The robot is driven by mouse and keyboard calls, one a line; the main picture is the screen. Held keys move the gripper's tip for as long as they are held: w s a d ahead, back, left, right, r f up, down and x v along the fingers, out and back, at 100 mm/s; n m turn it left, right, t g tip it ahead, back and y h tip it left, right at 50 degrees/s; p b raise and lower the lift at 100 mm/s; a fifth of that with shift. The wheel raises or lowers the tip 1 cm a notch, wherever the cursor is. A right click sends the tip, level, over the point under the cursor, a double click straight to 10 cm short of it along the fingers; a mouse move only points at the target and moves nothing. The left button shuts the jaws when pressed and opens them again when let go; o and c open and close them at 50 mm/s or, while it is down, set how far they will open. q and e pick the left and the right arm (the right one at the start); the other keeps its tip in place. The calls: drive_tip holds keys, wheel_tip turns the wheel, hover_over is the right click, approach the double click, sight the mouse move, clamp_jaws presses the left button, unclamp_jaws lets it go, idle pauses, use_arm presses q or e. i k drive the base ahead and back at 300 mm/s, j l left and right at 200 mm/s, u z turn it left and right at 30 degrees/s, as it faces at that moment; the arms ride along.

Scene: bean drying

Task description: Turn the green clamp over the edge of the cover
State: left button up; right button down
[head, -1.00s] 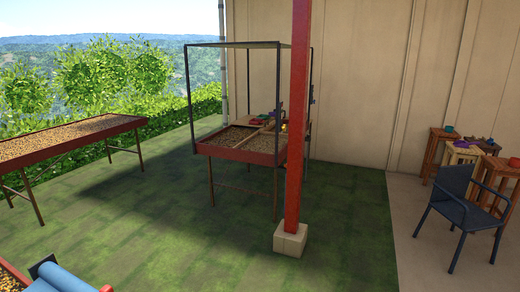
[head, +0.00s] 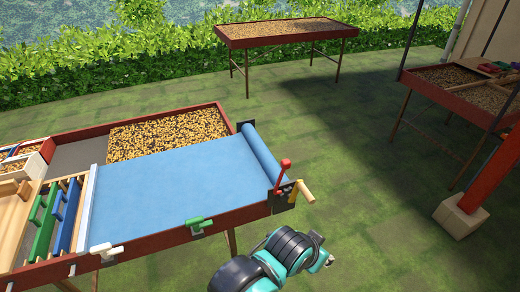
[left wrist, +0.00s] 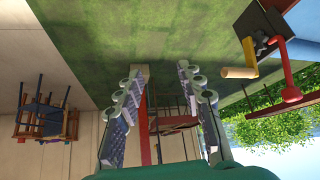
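The green clamp (head: 199,223) sits on the front rail of the drying bed in the head view, at the near edge of the blue cover (head: 165,185). I cannot tell whether its handle overlaps the cover. The cover lies over the bed and ends in a roll (head: 264,152) at the right. My teal and black arm is at the bottom centre, right of the clamp and apart from it. My left gripper (left wrist: 160,70) is open and empty in the left wrist view, with its fingers wide apart. My right gripper is not in view.
A white clamp (head: 105,250) is farther left on the front rail (head: 160,246). A red lever (head: 284,165) and yellow crank handle (head: 306,192) stick out at the bed's right corner. Green and blue racks stand at the left. Open grass lies right of the bed.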

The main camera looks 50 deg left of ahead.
sight(197, 223)
drive_tip(key=u, duration=2.25)
